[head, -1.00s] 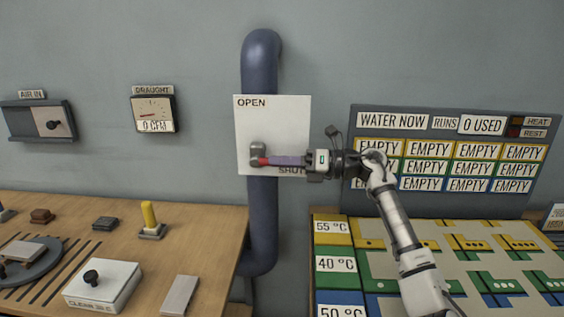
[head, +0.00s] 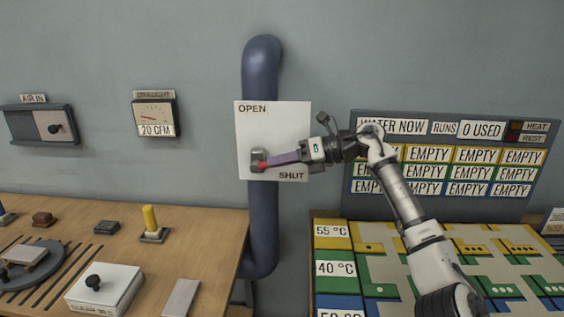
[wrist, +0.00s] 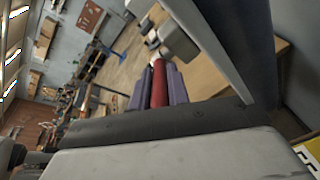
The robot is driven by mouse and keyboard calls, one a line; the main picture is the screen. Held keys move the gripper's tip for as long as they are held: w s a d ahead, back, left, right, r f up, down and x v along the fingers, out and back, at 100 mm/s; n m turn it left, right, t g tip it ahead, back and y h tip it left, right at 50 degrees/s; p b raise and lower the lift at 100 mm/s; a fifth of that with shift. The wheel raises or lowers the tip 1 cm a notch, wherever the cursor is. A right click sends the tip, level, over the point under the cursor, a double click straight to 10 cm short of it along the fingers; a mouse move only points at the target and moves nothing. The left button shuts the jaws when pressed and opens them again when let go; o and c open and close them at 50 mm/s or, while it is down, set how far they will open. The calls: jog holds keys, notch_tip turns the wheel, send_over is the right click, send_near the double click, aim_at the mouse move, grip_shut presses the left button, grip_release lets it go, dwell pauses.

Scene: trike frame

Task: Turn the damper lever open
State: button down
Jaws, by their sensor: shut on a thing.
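The damper lever (head: 263,165) has a red bar on a grey pivot, mounted low on a white plate (head: 285,125) on the blue pipe. The plate reads OPEN at top left and SHUT at bottom right. The lever points right and slightly up from its pivot. My gripper (head: 280,160) comes from the right and is shut on the lever, its purple fingers covering most of the bar. In the wrist view the red lever (wrist: 159,84) lies between the purple fingers, with the grey pivot beyond.
A draught gauge (head: 155,114) on the wall reads 20 CFM. A wooden bench (head: 212,225) with a yellow peg (head: 150,218) stands at left. A water board (head: 440,160) is behind my arm, above a coloured table.

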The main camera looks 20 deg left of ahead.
aim_at(258, 163)
jog(key=r+h+p, duration=0.1)
jog(key=h+p, duration=0.1)
jog(key=a+r+t+h+p, duration=0.1)
jog(key=h+p, duration=0.1)
jog(key=shift+s+a+r, duration=0.1)
jog(key=shift+s+r, duration=0.05)
jog(key=shift+r, duration=0.25)
jog(key=shift+s+a+r+t+h+p, duration=0.15)
jog(key=shift+a+t+h+p, duration=0.1)
jog(key=shift+h+p, duration=0.4)
jog(key=shift+a+r+t+h+p, duration=0.1)
jog(key=shift+a+t+h+p, duration=0.15)
jog(key=shift+h+p, duration=0.4)
jog(key=c, duration=1.3)
grip_release()
jog(key=shift+c, duration=0.2)
jog(key=b+v, duration=0.1)
jog(key=v, duration=1.2)
jog(key=shift+r, duration=0.35)
